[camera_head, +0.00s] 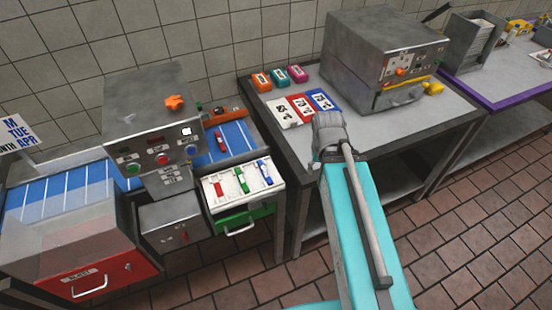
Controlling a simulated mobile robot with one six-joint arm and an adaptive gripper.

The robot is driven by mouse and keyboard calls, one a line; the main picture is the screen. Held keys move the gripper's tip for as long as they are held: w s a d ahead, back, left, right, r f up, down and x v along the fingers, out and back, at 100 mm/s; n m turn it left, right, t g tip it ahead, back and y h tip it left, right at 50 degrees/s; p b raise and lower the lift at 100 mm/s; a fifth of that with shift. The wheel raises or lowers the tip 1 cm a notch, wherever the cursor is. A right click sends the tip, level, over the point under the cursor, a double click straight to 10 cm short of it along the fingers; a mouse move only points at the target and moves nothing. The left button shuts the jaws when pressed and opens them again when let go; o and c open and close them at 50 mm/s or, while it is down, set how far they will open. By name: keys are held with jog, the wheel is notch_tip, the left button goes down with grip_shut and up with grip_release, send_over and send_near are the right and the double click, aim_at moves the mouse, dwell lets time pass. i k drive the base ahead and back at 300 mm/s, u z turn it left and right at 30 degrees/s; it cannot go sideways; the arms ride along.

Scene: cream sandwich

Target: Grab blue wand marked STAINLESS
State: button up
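A blue wand (265,171) lies in a white-lined tray (224,202) in a pulled-out green-fronted drawer, at the right end of a row. A green wand (241,180) and a red wand (218,189) lie to its left. Any STAINLESS marking is too small to read. My gripper (328,122) is at the end of my teal arm, over the front of the grey table, to the right of and apart from the drawer. Its fingers are not clear enough to show whether it is open or shut.
White, red and blue cards (282,113) lie on the grey table (385,127) beyond my gripper. Small orange, teal and pink blocks (279,77) sit behind them. A metal machine (385,58) stands at the back. A control box (150,120) stands left of the drawer. The brick floor in front looks clear.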

aim_at(268, 181)
jog(key=u, duration=0.1)
jog(key=i, duration=0.95)
jog(key=u, duration=0.6)
jog(key=k, duration=0.5)
jog(key=u, duration=2.1)
